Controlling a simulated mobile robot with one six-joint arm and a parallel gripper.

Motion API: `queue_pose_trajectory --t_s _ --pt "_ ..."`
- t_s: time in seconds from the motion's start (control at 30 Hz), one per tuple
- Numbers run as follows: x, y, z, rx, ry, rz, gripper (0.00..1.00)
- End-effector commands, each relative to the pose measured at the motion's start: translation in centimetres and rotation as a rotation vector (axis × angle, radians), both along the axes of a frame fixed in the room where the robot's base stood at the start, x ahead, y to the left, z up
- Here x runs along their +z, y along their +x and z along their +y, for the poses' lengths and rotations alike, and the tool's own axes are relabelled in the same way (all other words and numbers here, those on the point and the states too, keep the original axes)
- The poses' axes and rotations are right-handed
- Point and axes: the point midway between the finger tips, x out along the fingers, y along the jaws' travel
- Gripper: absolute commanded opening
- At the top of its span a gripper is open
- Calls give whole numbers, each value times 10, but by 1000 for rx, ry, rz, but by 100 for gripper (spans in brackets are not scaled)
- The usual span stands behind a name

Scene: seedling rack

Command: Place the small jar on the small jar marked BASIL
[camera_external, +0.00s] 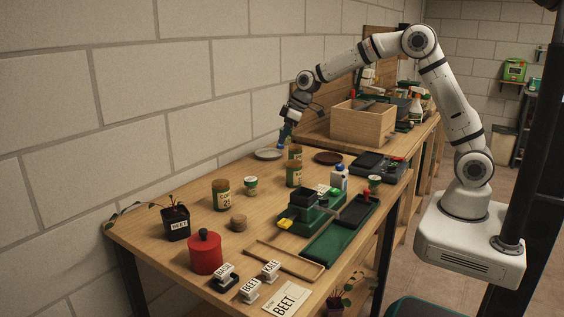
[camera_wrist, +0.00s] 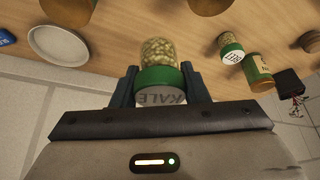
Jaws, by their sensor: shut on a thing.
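My gripper (camera_external: 285,134) is shut on a small jar (camera_wrist: 158,52) of pale seeds with a green lid. The lid top, facing the wrist camera, reads KALE. In the external view the jar is too small at the fingertips to make out clearly. A second small jar with a green lid and white lid label (camera_wrist: 231,52) stands on the table, apart from my gripper; I cannot read its lettering. In the external view small green-and-white jars stand at mid-table (camera_external: 251,186) and near the right edge (camera_external: 374,183). I cannot tell which jar is marked BASIL.
Larger cork-lidded jars (camera_external: 221,195) (camera_external: 294,174) stand mid-table. A pale saucer (camera_external: 268,154) lies by the wall and a dark saucer (camera_external: 328,158) farther right. A wooden crate (camera_external: 362,122), green tray (camera_external: 338,236), red canister (camera_external: 205,252) and BEET pot (camera_external: 176,223) take up other space.

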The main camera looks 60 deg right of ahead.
Motion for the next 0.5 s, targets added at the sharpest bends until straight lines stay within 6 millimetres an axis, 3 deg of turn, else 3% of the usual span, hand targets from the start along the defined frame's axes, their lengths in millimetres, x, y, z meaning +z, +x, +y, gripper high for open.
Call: queue_pose_trajectory --t_s 0.27,0.5 --pt "19 -87 -37 326 2 -2 16" --pt "30 -189 -58 707 2 -3 16"
